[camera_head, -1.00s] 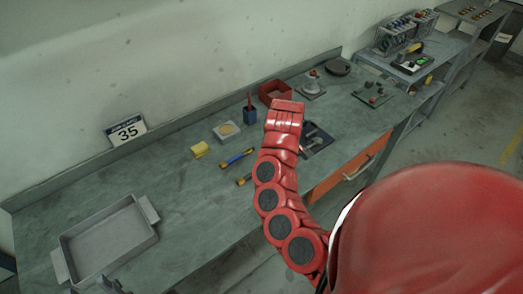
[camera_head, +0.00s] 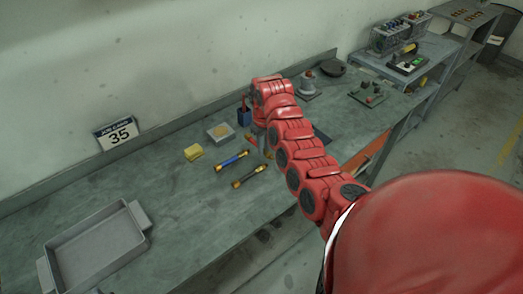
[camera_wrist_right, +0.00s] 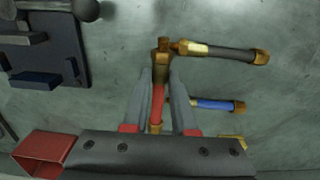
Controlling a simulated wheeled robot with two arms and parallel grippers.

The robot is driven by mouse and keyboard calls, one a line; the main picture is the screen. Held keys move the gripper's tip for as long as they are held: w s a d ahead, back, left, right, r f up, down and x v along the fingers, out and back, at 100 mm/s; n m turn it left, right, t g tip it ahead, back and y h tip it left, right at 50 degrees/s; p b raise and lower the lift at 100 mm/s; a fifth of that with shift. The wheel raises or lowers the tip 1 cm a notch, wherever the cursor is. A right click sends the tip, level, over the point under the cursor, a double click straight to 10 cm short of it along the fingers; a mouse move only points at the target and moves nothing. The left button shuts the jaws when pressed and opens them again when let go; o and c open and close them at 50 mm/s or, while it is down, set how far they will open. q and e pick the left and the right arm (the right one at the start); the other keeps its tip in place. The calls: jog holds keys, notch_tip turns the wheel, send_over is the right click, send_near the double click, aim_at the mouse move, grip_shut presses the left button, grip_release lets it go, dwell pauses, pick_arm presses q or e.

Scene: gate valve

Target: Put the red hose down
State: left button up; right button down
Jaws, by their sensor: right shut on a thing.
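The red hose (camera_wrist_right: 158,100) with brass end fittings is between the fingers of my right gripper (camera_wrist_right: 161,78), which is shut on it. In the wrist view its far brass fitting overlaps the near end of a black hose (camera_wrist_right: 230,54); I cannot tell if they touch. In the head view my right gripper (camera_head: 260,143) is low over the workbench (camera_head: 190,205), beside the blue hose (camera_head: 232,160) and the black hose (camera_head: 249,176). My arm mostly hides the red hose there. My left gripper is not in view.
A grey tray (camera_head: 138,246) stands at the bench's left end. A yellow block (camera_head: 193,152), a small dish (camera_head: 220,132) and a blue holder (camera_head: 243,117) stand near the hoses. Bare bench lies between tray and hoses.

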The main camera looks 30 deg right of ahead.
jog(key=shift+w, duration=0.4)
jog(key=shift+w+r+p, duration=0.1)
jog(key=shift+w+p, duration=0.2)
jog(key=shift+w, duration=0.15)
jog(key=shift+w+f+p, duration=0.1)
jog(key=shift+f+p, duration=0.2)
jog(key=shift+p, duration=0.05)
notch_tip(320, 180, down, 3)
jog(key=shift+r, duration=0.1)
jog(key=shift+d, duration=0.1)
jog(key=shift+f, duration=0.2)
jog(key=shift+f, duration=0.2)
jog(key=c, duration=0.7)
grip_release()
jog(key=shift+r, duration=0.1)
